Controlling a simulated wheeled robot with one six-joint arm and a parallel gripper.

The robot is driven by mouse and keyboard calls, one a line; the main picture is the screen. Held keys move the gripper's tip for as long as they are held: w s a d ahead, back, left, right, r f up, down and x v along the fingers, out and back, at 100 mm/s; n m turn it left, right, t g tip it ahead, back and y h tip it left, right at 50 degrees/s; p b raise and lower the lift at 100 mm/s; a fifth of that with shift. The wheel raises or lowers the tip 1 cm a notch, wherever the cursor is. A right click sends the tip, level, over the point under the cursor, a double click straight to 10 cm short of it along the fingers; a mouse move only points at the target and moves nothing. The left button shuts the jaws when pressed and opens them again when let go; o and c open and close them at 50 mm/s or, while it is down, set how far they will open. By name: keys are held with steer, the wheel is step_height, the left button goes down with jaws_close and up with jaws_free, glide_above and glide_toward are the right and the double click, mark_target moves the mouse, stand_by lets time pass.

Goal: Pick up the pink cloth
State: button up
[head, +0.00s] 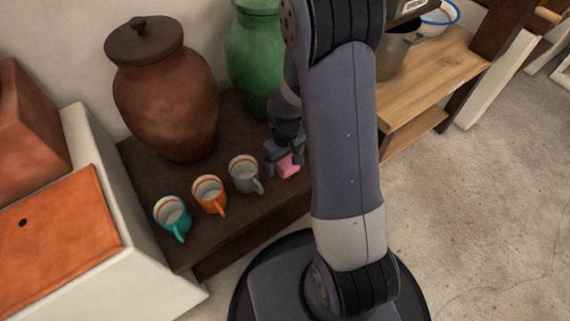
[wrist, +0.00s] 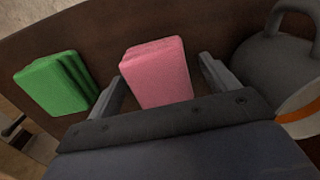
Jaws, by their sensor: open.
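The pink cloth (head: 288,166) lies on the dark wooden bench (head: 150,170), just right of the grey mug, partly hidden by my gripper in the head view. In the wrist view the pink cloth (wrist: 157,72) is a folded block between the two fingers. My gripper (wrist: 160,80) is open, with one finger on each side of the cloth; a small gap shows on the right side. My gripper (head: 282,152) also shows in the head view, low over the cloth. I cannot tell whether the fingers touch it.
A folded green cloth (wrist: 58,84) lies left of the pink one in the wrist view. A grey mug (head: 244,174) stands close beside my gripper, with orange (head: 209,194) and teal (head: 172,216) mugs further left. Brown (head: 165,95) and green (head: 252,55) jars stand behind.

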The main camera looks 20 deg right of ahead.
steer(key=shift+c, duration=0.4)
steer(key=c, duration=1)
steer(key=shift+r, duration=0.1)
